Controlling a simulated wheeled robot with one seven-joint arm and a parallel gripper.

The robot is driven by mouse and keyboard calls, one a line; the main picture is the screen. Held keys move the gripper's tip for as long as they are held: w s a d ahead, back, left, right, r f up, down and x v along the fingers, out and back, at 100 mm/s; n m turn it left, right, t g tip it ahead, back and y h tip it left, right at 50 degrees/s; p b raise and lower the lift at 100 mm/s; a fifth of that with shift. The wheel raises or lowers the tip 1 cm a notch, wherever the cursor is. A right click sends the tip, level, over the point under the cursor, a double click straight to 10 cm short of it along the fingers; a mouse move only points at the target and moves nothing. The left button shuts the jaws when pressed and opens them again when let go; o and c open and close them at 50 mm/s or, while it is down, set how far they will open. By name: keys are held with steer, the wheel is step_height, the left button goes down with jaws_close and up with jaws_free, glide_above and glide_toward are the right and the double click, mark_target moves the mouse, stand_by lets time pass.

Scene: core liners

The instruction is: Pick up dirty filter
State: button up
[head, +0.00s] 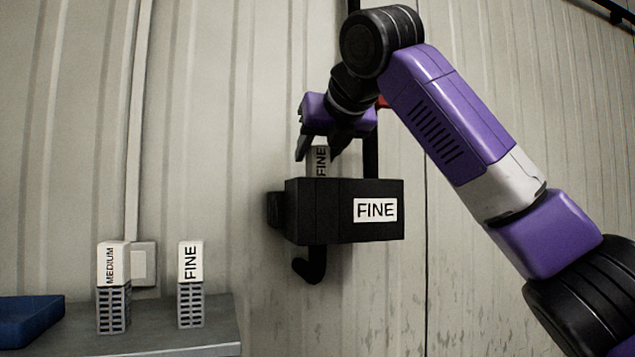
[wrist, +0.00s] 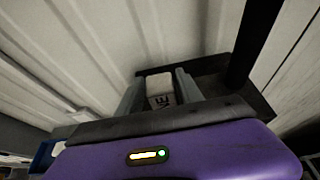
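A greyish filter labelled FINE (head: 318,163) stands upright in the top of a black wall-mounted holder (head: 330,228), which also bears a FINE label. Only the filter's upper part shows; the rest is hidden inside the holder. My gripper (head: 318,153) is directly above the holder, pointing down, with its fingers on either side of the filter's top. In the wrist view the filter's pale top (wrist: 159,83) lies between the two fingers (wrist: 158,88). Narrow gaps seem to show beside it, so the gripper looks open around it.
A grey shelf (head: 200,340) at lower left holds two cleaner white-topped filters, MEDIUM (head: 113,285) and FINE (head: 190,283). A blue tray (head: 30,320) lies at its left end. A corrugated wall (head: 230,100) is close behind the holder. A dark post rises behind the holder.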

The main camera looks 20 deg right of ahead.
jaws_close()
steer(key=shift+r, duration=0.1)
